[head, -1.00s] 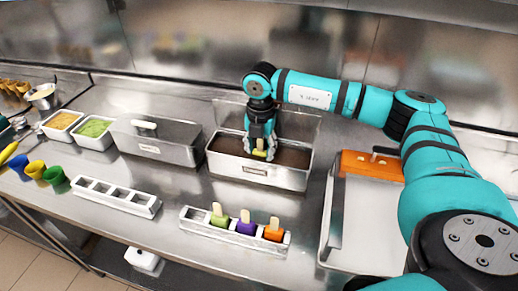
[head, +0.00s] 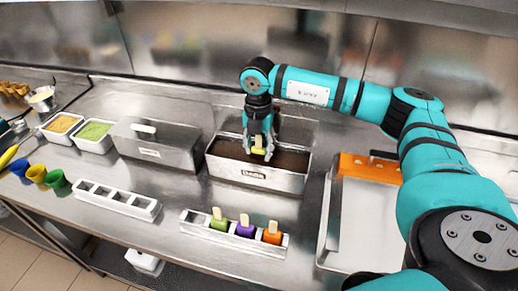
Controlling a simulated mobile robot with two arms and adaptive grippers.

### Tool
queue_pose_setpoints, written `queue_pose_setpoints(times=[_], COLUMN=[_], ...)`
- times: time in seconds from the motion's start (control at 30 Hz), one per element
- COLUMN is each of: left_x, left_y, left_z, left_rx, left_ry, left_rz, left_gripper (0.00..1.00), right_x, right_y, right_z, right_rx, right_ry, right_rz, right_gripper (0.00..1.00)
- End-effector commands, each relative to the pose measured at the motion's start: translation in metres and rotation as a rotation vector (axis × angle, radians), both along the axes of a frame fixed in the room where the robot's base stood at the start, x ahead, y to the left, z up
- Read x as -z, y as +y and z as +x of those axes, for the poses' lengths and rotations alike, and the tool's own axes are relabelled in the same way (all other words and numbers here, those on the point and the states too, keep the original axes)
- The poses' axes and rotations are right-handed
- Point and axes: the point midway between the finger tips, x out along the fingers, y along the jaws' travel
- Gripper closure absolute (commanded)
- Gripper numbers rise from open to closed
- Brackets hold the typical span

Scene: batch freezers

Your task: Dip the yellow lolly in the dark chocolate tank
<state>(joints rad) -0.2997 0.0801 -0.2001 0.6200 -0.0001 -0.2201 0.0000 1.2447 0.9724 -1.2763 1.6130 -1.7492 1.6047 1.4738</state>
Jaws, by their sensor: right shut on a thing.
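My right gripper (head: 260,152) points down over the open dark chocolate tank (head: 256,176), a steel box with a dark brown filling and a label on its front. It is shut on the yellow lolly (head: 258,151), of which a small pale yellow part shows between the fingers. The fingers hide the rest of the lolly, and I cannot tell whether its lower end touches the chocolate. My left gripper is not in view.
A white rack (head: 205,230) in front holds green, purple and orange lollies. An empty slotted rack (head: 117,201) and a lidded steel tank (head: 157,144) stand to the left. A tray (head: 362,225) with an orange scraper-like piece (head: 368,168) lies at right.

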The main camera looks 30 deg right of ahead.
Motion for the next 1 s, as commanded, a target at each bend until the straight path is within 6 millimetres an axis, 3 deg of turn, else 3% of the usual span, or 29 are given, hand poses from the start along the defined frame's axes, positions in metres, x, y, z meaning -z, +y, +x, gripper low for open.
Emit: queue_pose_setpoints(times=[0.7,1.0], left_x=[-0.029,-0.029], left_y=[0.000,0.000], left_z=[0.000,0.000], left_rx=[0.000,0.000], left_ry=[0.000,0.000], left_rz=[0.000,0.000], left_gripper=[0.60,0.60], right_x=[-0.047,-0.048], right_y=[0.001,0.001], right_z=[0.002,0.002], right_rx=[0.000,0.000], right_ry=[-0.005,-0.005], right_rz=[0.000,0.000], right_gripper=[0.89,0.89])
